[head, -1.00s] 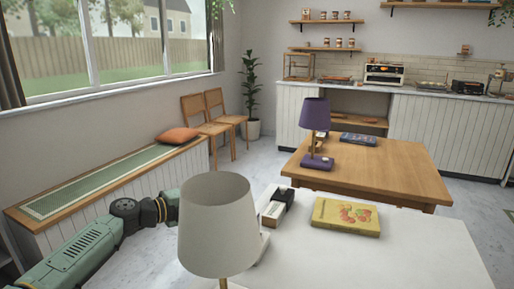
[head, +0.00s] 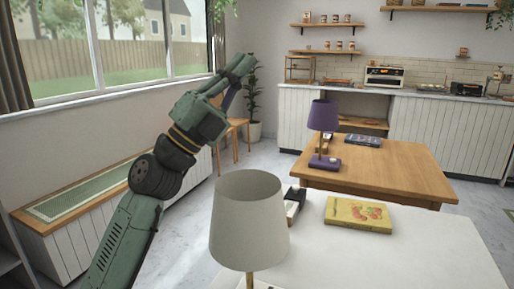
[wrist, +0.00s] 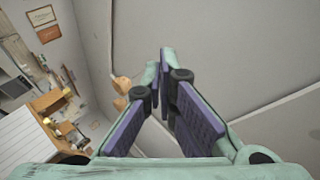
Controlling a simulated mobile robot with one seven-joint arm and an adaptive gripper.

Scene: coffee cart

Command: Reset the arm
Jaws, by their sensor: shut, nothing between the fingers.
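My green arm (head: 165,175) rises from the bottom left of the head view, left of the white table. My gripper (head: 245,62) is raised in front of the window's right edge, pointing up and to the right, clear of the furniture. In the wrist view my gripper (wrist: 160,64) shows its two purple-padded fingers closing together at the tips, with nothing between them. The wrist view is tilted, with wall and part of the room behind the fingers.
A white lamp (head: 248,225) stands on the white table (head: 390,255) right of my arm, near a yellow book (head: 358,214). A wooden table (head: 400,172) holds a purple lamp (head: 323,118). A bench (head: 60,205) runs under the window. The air around my gripper is clear.

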